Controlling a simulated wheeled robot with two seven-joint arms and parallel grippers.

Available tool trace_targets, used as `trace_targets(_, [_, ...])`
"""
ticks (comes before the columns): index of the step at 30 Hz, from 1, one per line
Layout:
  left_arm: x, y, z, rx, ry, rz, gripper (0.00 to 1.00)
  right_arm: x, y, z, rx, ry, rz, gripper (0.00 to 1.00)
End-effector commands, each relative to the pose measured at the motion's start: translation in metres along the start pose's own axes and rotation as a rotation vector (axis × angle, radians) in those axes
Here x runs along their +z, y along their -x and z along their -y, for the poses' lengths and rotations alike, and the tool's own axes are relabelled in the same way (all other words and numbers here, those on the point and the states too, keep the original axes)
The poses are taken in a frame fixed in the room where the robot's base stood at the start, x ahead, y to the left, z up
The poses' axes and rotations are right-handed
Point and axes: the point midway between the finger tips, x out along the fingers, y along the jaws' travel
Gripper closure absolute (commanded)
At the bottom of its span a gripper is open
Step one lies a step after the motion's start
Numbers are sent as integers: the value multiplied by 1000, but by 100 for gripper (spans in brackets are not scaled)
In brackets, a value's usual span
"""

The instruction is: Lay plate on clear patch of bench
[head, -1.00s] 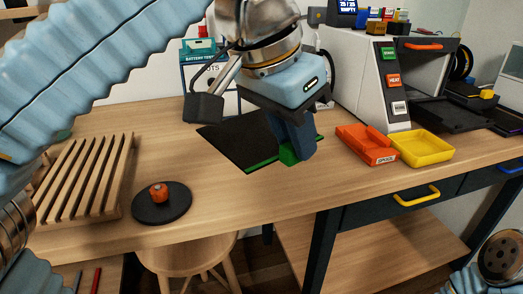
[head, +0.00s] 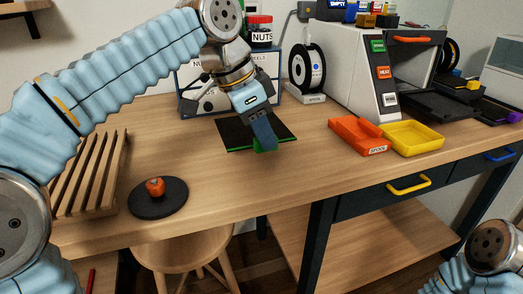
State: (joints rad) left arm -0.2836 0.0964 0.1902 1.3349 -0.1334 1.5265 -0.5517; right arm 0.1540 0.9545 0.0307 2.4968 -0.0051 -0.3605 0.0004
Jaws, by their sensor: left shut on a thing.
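The plate (head: 235,134) is a thin black sheet with a green edge, seen in the head view over the back middle of the bench (head: 225,185). It looks level and flat, at or very close to the wood; I cannot tell whether it touches. My left gripper (head: 265,145) points down at its front right part and is shut on its green tab, covering part of it. Bare wood surrounds the plate at the front and sides. My right gripper is out of view; only part of that arm shows at the bottom right.
An orange bin (head: 358,134) and a yellow tray (head: 412,138) stand to the right, before the printer (head: 370,70). A spool (head: 307,72) and a labelled cabinet stand behind. A slatted wooden rack (head: 92,175) and a black disc (head: 150,205) with an orange knob are at left.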

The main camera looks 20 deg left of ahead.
Motion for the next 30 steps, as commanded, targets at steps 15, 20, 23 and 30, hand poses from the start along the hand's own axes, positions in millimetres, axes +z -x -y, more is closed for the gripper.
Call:
trace_targets(15, [15,-47,15,-1,0,0,100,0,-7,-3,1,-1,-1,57])
trace_targets(20, [16,-48,15,-1,1,0,100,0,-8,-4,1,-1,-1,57])
trace_targets(23, [16,-49,15,0,1,1,71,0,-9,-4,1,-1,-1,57])
trace_targets(30, [16,-49,15,0,1,1,52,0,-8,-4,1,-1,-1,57])
